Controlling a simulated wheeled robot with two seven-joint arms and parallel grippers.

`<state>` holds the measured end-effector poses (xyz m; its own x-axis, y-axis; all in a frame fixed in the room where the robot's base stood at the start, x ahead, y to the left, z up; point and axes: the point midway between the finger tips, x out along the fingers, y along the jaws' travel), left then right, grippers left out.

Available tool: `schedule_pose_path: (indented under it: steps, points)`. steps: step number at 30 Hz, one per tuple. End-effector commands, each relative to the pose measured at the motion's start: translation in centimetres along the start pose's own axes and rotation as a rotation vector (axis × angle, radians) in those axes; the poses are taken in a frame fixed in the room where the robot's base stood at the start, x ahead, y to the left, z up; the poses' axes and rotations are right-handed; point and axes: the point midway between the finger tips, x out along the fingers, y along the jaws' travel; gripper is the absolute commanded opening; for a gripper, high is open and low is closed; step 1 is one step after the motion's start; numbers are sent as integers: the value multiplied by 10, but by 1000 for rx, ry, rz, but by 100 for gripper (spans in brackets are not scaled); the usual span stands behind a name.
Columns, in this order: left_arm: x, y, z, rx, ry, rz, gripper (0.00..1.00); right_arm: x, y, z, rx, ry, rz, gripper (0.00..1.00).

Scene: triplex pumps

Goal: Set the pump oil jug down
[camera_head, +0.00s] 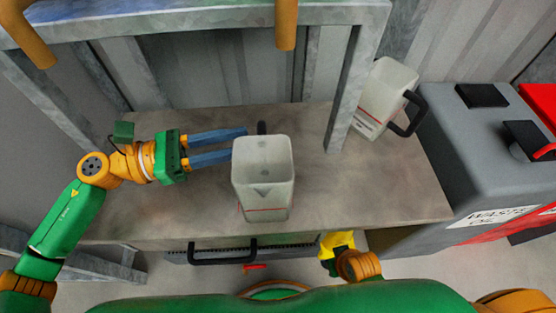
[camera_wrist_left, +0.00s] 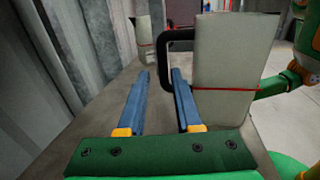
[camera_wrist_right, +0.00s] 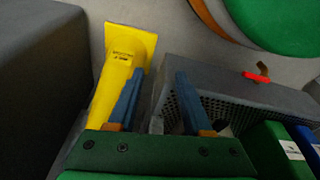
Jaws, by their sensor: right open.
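A translucent white jug (camera_head: 264,180) with a red line and a black handle stands on the grey workbench (camera_head: 400,200), near its front edge. In the left wrist view the jug (camera_wrist_left: 232,65) is right of my left gripper (camera_wrist_left: 160,75). The jug's black handle reaches over toward the gap between the blue fingers, which are apart and not closed on it. In the head view my left gripper (camera_head: 240,143) is at the jug's far left side. My right gripper (camera_wrist_right: 158,76) is open and empty, low in front of the bench. A second similar jug (camera_head: 385,90) stands at the back right.
A grey bench leg or post (camera_head: 350,90) rises between the jugs. A grey waste oil tank (camera_head: 460,140) stands at the right. A yellow cone-like object (camera_wrist_right: 120,70) and a perforated grey tray (camera_wrist_right: 240,100) are near my right gripper. The bench left of the jug is clear.

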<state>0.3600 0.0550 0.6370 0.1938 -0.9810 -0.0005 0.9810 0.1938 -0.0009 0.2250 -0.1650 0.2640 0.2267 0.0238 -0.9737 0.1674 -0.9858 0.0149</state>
Motion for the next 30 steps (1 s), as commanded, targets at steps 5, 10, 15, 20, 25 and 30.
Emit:
schedule_pose_path:
  steps: [5,10,15,20,25,30]
  points:
    - [36,-4,7,2,-4,-3,33,8,0,8,-2,-11,1,50]
    - [53,-3,4,0,-1,0,33,14,0,13,-3,-14,2,50]
    - [52,-3,3,0,0,1,33,15,0,13,-3,-13,2,50]
    - [52,-3,3,0,0,1,0,15,0,13,-3,-13,1,50]
    - [52,-3,3,0,0,1,0,14,0,13,-3,-13,1,50]
    - [52,-3,3,0,0,1,0,14,0,13,-3,-14,1,50]
